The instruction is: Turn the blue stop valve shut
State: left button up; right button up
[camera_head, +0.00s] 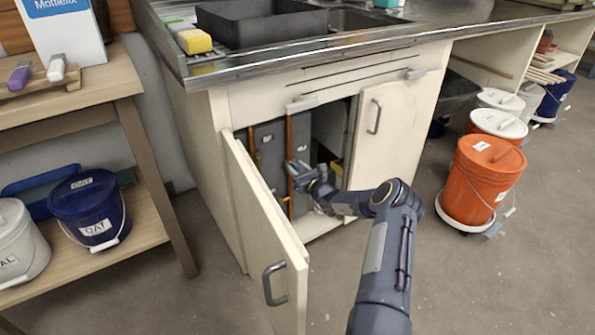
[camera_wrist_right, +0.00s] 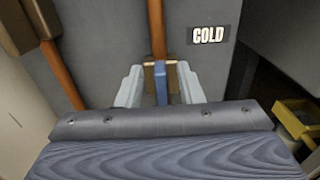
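The blue stop valve (camera_wrist_right: 161,84) shows in the right wrist view as a narrow blue handle on a brass body, on an upright copper pipe (camera_wrist_right: 157,30). A label reading COLD (camera_wrist_right: 208,34) is to the right of it. My right gripper (camera_wrist_right: 160,88) is open, with one pale finger on each side of the blue handle and a visible gap on both sides. In the head view my right gripper (camera_head: 300,172) reaches into the open sink cabinet, in front of the pipe (camera_head: 290,140); the valve is hard to make out there. My left gripper is not in view.
The left cabinet door (camera_head: 262,225) stands swung open towards me, left of my right arm. The right door (camera_head: 385,130) looks closed. A yellow container (camera_wrist_right: 298,120) is inside the cabinet at right. Orange buckets (camera_head: 482,178) stand right, a wooden shelf (camera_head: 150,218) left.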

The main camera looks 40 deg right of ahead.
grip_shut()
jog(key=shift+a+n, duration=0.1)
jog(key=shift+n, duration=0.3)
jog(key=n, duration=0.1)
jog(key=n+p, duration=0.1)
jog(key=shift+a+n, duration=0.3)
jog(key=shift+n, duration=0.1)
jog(key=n, duration=0.4)
jog(key=a+f+n, duration=0.1)
jog(key=n, duration=0.4)
jog(key=f+n, duration=0.1)
jog(key=n, duration=0.4)
jog(key=shift+w+a+f, duration=0.1)
jog(key=shift+a+f, duration=0.05)
jog(key=shift+a, duration=0.05)
jog(key=shift+n, duration=0.3)
